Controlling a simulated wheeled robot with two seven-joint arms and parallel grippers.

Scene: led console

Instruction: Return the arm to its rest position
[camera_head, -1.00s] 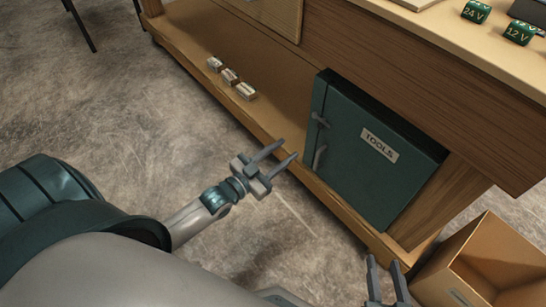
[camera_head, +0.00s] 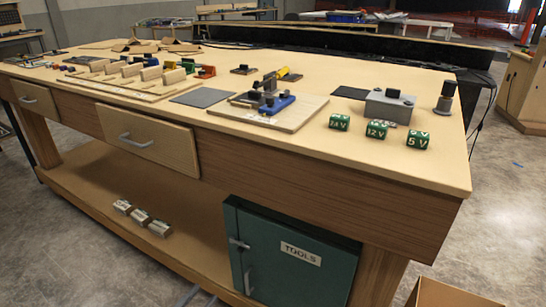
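Only the fingertips of my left gripper (camera_head: 200,296) show, at the bottom edge of the head view. The two tips stand apart with nothing seen between them. They are in front of the bench's lower shelf, left of the teal TOOLS cabinet (camera_head: 290,272). The rest of the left arm is below the picture. My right gripper is out of view.
The wooden workbench (camera_head: 330,165) carries green voltage blocks (camera_head: 377,129), a board with a blue device (camera_head: 268,102), and a grey box (camera_head: 389,106). Several small blocks (camera_head: 141,217) lie on the lower shelf. A cardboard box (camera_head: 440,295) stands at bottom right.

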